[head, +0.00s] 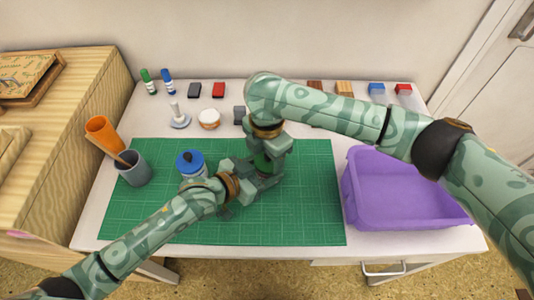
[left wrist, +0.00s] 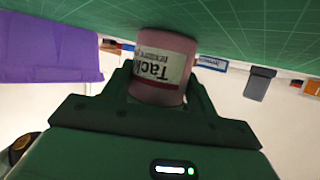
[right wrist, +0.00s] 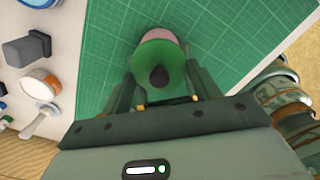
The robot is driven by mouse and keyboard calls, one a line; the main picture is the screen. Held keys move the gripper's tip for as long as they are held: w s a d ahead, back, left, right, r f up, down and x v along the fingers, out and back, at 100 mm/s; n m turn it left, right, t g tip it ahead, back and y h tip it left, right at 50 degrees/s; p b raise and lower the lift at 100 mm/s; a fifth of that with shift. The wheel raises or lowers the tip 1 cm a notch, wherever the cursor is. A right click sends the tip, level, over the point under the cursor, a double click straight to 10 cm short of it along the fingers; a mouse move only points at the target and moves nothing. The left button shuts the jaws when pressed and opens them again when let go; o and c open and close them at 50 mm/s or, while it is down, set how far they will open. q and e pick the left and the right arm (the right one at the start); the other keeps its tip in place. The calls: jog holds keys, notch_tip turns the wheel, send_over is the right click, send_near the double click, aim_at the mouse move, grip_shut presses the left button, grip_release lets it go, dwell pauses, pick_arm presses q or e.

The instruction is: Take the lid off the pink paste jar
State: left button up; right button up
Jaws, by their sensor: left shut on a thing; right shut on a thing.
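The pink paste jar (left wrist: 165,68), with a white label, stands on the green mat in the left wrist view. My left gripper (left wrist: 158,98) is shut around its sides; in the head view the left gripper (head: 250,182) is low at the mat's middle. The green lid (right wrist: 160,68) with a dark knob is between the fingers of my right gripper (right wrist: 165,95), shut on it from above. Some pink of the jar shows beyond the lid. In the head view the right gripper (head: 266,160) hides most of the jar. Whether lid and jar touch is unclear.
A blue-lidded jar (head: 190,165) stands just left of the grippers. A purple bin (head: 400,205) is at the right. Orange (head: 102,130) and grey cups (head: 133,168) stand at the left. Stamps, inkpads and markers line the back. The mat's front (head: 290,225) is clear.

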jog(key=shift+r, duration=0.1)
jog(key=shift+r, duration=0.95)
jog(key=shift+r, duration=2)
pick_arm(q)
jog(key=o, duration=1.4)
jog(key=shift+o, duration=0.2)
jog(key=shift+a, duration=0.1)
